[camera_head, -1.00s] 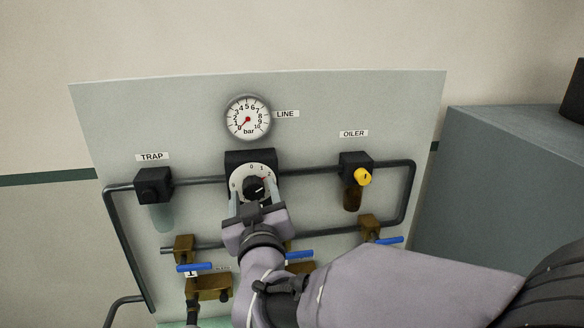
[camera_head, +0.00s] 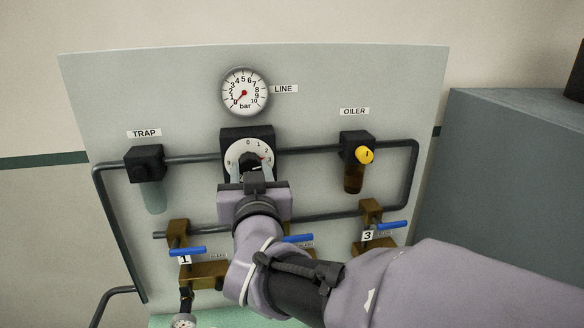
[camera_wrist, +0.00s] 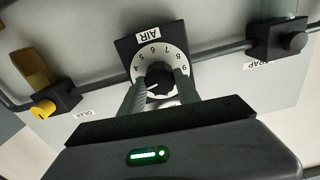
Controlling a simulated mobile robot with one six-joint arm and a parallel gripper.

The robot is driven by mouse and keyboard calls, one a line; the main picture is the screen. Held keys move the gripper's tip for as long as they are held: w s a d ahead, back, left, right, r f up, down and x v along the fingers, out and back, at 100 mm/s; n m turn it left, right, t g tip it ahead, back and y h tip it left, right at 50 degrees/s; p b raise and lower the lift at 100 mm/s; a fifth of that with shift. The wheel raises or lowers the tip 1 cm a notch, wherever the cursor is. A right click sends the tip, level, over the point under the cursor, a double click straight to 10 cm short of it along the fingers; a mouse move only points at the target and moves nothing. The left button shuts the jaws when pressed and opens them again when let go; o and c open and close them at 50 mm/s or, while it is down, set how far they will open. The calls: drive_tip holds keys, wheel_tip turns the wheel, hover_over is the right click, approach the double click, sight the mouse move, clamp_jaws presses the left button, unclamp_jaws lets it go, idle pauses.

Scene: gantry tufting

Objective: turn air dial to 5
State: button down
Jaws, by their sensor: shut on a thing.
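The air dial (camera_head: 236,156) is a white numbered face on a black block on the panel, below the line gauge. My gripper (camera_head: 252,172) is in front of it, shut on the dial's black knob. In the wrist view the knob (camera_wrist: 159,79) sits between the two fingers, under the AIR label (camera_wrist: 149,34). A white pointer line on the knob points left and slightly down, away from 5, roughly toward the 2–3 side.
The line gauge (camera_head: 245,91) reads about 0. The trap (camera_head: 147,163) is to the left and the oiler with its yellow knob (camera_head: 364,155) to the right. Pipes and blue-handled valves (camera_head: 187,251) lie below. A grey cabinet (camera_head: 500,180) stands at the right.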

drive_tip(key=shift+m+b, duration=5.7)
drive_tip(key=shift+m, duration=1.5)
drive_tip(key=c, duration=0.9)
unclamp_jaws()
drive_tip(key=shift+s, duration=0.1)
